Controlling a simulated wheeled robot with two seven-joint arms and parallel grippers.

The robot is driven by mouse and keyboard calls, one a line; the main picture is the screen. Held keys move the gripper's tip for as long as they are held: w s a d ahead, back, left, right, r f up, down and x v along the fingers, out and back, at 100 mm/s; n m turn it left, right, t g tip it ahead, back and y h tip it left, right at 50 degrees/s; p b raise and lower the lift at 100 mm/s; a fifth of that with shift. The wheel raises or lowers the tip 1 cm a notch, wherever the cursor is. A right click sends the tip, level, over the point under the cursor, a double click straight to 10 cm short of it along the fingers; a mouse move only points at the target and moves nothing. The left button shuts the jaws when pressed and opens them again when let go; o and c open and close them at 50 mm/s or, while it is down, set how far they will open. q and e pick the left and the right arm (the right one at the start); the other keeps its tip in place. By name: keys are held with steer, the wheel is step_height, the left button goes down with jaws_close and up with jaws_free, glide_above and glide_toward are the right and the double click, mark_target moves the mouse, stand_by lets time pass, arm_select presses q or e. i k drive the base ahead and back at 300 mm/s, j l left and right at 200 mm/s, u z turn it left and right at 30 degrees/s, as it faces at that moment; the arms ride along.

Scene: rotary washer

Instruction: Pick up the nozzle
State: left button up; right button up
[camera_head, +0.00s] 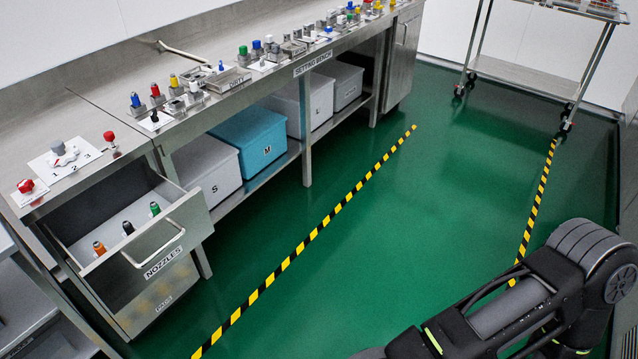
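An open drawer (197,214) labelled "NOZZLES" sticks out from the left end of the steel bench. Three nozzles stand in it in a slanting row: an orange one (99,248) nearest the left, a black one (128,228) in the middle and a green one (155,208) at the right. Each has a grey or dark lower part; their bases are partly hidden by the drawer front. Part of my black right arm shows at the lower right, far from the drawer. Neither gripper is in view.
The bench (205,62) carries a selector knob (65,152) marked 1, 2, 3, red knobs (25,186) and several coloured parts. Bins S (208,172), M (250,143) and L (310,100) sit below. A cart (525,75) stands back right. The green floor is clear.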

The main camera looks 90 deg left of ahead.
mark_target(156, 210)
steer(key=u, duration=4)
steer(key=l+u, duration=0.1)
steer(key=u, duration=0.3)
steer(key=l+u, duration=0.15)
steer(key=u, duration=0.25)
steer(key=l+u, duration=0.15)
steer(key=u, duration=0.25)
steer(key=l+u, duration=0.2)
steer(key=l, duration=0.2)
steer(key=k+l+u, duration=0.15)
steer(key=l, duration=0.25)
steer(key=k+l+u, duration=0.2)
steer(key=l, duration=0.2)
steer(key=k+l+u, duration=0.15)
steer(key=l, duration=0.2)
steer(key=i, duration=0.05)
